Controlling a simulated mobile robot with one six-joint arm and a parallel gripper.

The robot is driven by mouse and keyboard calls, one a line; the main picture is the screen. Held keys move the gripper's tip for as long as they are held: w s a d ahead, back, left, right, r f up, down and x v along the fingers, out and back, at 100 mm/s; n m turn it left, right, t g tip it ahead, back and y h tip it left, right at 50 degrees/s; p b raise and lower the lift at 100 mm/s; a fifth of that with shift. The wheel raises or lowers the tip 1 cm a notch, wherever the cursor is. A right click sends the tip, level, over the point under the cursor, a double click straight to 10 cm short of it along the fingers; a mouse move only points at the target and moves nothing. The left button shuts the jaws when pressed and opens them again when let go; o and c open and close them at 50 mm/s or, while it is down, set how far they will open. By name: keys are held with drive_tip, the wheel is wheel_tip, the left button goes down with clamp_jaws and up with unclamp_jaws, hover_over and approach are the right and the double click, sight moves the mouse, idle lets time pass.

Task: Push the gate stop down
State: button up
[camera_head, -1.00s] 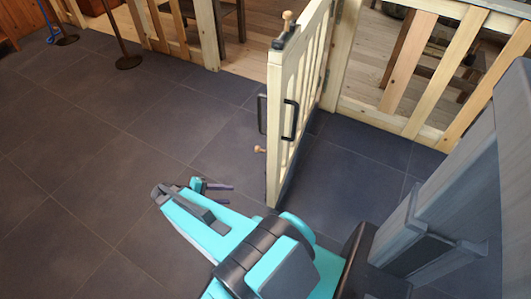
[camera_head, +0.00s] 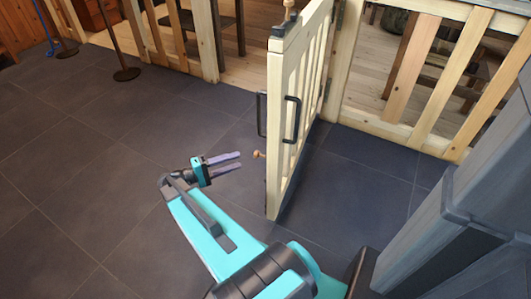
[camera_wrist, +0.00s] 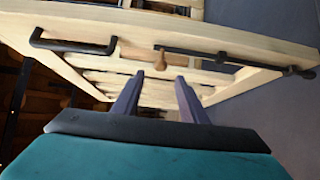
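The open wooden gate (camera_head: 283,110) stands edge-on in the head view, with black handles on its sides. Low on its near edge a small wooden knob (camera_head: 258,154) sticks out to the left. In the wrist view the knob (camera_wrist: 160,62) sits by a dark rod (camera_wrist: 215,57) along the gate's frame; I take these for the gate stop. My gripper (camera_head: 240,162) is just left of the knob, its fingers pointing at the gate. Its fingers are parted with nothing between them; in the wrist view the fingertips (camera_wrist: 157,80) appear just below the knob, apart from it.
A black handle (camera_wrist: 75,46) is left of the knob in the wrist view. Slatted fence (camera_head: 440,80) runs at the back right. A grey post (camera_head: 440,240) stands at the near right. Dark tiled floor (camera_head: 80,170) is clear on the left.

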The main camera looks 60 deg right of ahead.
drive_tip(key=b+x, duration=0.2)
drive_tip(key=x, duration=1.1)
drive_tip(key=shift+s+d, duration=0.25)
drive_tip(key=shift+d, duration=0.05)
idle(0.4)
drive_tip(key=shift+b, duration=0.3)
clamp_jaws()
